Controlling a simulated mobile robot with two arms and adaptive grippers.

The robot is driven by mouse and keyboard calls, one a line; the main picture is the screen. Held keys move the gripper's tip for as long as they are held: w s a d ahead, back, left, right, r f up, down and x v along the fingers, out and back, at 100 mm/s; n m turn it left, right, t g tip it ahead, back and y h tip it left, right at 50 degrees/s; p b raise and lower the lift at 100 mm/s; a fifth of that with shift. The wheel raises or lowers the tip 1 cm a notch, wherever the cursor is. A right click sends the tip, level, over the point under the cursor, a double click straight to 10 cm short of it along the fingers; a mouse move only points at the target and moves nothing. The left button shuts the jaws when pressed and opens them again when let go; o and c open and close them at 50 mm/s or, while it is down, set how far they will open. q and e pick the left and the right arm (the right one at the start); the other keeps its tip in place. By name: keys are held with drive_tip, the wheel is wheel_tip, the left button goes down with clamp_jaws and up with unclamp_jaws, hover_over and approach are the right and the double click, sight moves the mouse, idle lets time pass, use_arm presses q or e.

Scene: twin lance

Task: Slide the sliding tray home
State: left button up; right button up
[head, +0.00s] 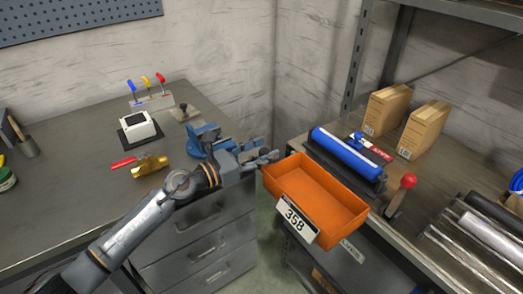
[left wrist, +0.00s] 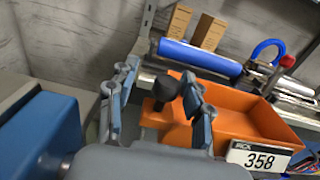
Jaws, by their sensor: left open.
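The sliding tray is an orange open bin (head: 315,190) with a white "358" label, sticking out from the front of the right-hand shelf in the head view. It looks empty. It also shows in the left wrist view (left wrist: 235,120), at the right. My left gripper (head: 268,156) is at the tray's left corner in the head view, and its fingers are apart. In the left wrist view, a dark rounded knob (left wrist: 166,88) shows between the open fingers of the left gripper (left wrist: 160,92). I cannot tell whether they touch it. My right gripper is not in view.
A blue roller (head: 347,154), a red-knobbed lever (head: 404,186) and two cardboard boxes (head: 423,128) are on the shelf. A blue vise (head: 203,140) stands at the bench corner by my left arm. A gap of floor separates bench and shelf.

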use_arm(q)
drive_tip(key=shift+s+d, duration=0.1)
drive_tip(key=shift+s, duration=0.15)
drive_tip(key=v, duration=1.2)
drive_tip(key=shift+w, duration=0.25)
